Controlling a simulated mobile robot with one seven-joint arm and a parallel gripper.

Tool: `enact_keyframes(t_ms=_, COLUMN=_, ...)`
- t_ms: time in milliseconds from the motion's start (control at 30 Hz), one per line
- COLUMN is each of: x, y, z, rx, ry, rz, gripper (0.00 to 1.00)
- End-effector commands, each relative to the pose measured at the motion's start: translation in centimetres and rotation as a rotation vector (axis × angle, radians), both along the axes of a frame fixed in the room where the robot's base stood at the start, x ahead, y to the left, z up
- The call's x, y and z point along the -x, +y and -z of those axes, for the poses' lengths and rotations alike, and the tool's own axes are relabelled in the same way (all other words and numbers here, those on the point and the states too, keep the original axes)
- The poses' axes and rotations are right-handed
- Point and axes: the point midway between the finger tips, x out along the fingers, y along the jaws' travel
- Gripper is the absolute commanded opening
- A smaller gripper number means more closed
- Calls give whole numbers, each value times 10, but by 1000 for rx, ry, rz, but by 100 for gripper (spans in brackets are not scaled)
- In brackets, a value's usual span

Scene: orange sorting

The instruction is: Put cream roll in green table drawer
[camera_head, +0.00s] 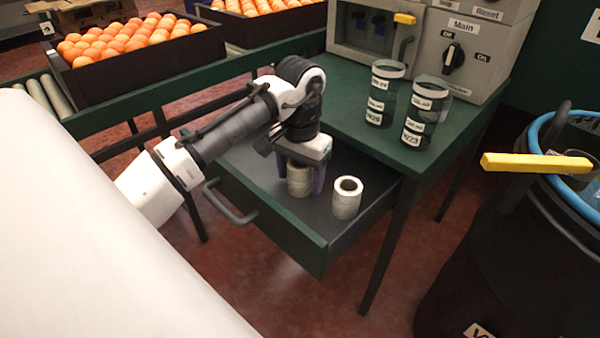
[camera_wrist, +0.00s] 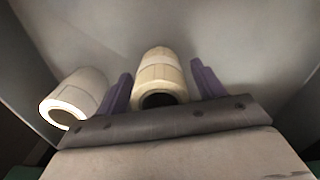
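The green table's drawer (camera_head: 312,248) is pulled open, with its grey handle (camera_head: 230,207) on the front. The cream roll (camera_head: 299,181) stands upright on the drawer floor, partly hidden by my gripper. In the wrist view the cream roll (camera_wrist: 160,72) lies between the two purple fingers, with a narrow gap on each side. My gripper (camera_head: 302,180) points down into the drawer and is open around the roll; it also shows in the wrist view (camera_wrist: 162,82). A second, whiter roll (camera_head: 347,199) stands beside it in the drawer, to the right, outside the fingers; the wrist view shows this whiter roll (camera_wrist: 75,97) at left.
Two labelled dark jars (camera_head: 384,95) (camera_head: 426,112) stand on the green tabletop (camera_head: 352,120) near a grey machine (camera_head: 465,50). A black bin (camera_head: 500,260) with a yellow bar (camera_head: 535,164) stands at right. Crates of oranges (camera_head: 140,62) are at back left.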

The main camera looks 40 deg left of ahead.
Motion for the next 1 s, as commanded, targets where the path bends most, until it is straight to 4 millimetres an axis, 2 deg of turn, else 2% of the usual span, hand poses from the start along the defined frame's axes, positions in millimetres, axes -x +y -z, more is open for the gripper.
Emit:
enact_keyframes(t_ms=333, x=0, y=0, z=-3, rx=-1, ry=0, rz=0, gripper=68)
enact_keyframes(t_ms=467, x=0, y=0, z=-26, rx=1, ry=-1, rz=0, gripper=68)
enact_keyframes(t_ms=800, x=-1, y=0, z=-98, rx=1, ry=-1, rz=1, gripper=68)
enact_keyframes(t_ms=1000, x=0, y=0, z=-120, rx=0, ry=0, rz=0, gripper=68)
